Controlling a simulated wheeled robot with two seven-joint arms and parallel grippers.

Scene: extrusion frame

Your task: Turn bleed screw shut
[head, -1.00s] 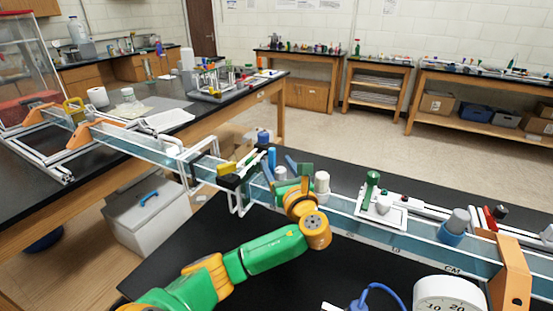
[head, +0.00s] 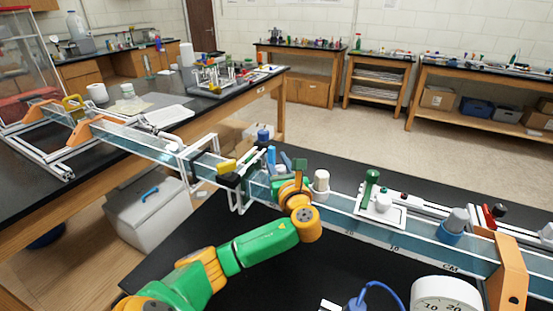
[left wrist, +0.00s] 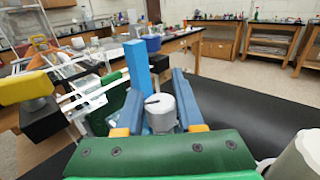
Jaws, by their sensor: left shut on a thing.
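The bleed screw (left wrist: 160,113) is a pale grey knob with a dark slot in its top, in the middle of the left wrist view. My left gripper (left wrist: 160,98) has its blue fingers on either side of the screw and is shut on it. In the head view my left gripper (head: 281,168) is at the clear channel (head: 340,218), where its own wrist partly hides the screw. A bright blue post (left wrist: 138,65) stands right behind the screw. My right gripper is not in view.
A yellow handle on a black block (head: 228,168) is to the left on the channel. A white cylinder (head: 321,181) stands close to the right of my gripper. A green-handled part (head: 370,185) and a round dial (head: 447,294) are farther right. The black bench front is largely clear.

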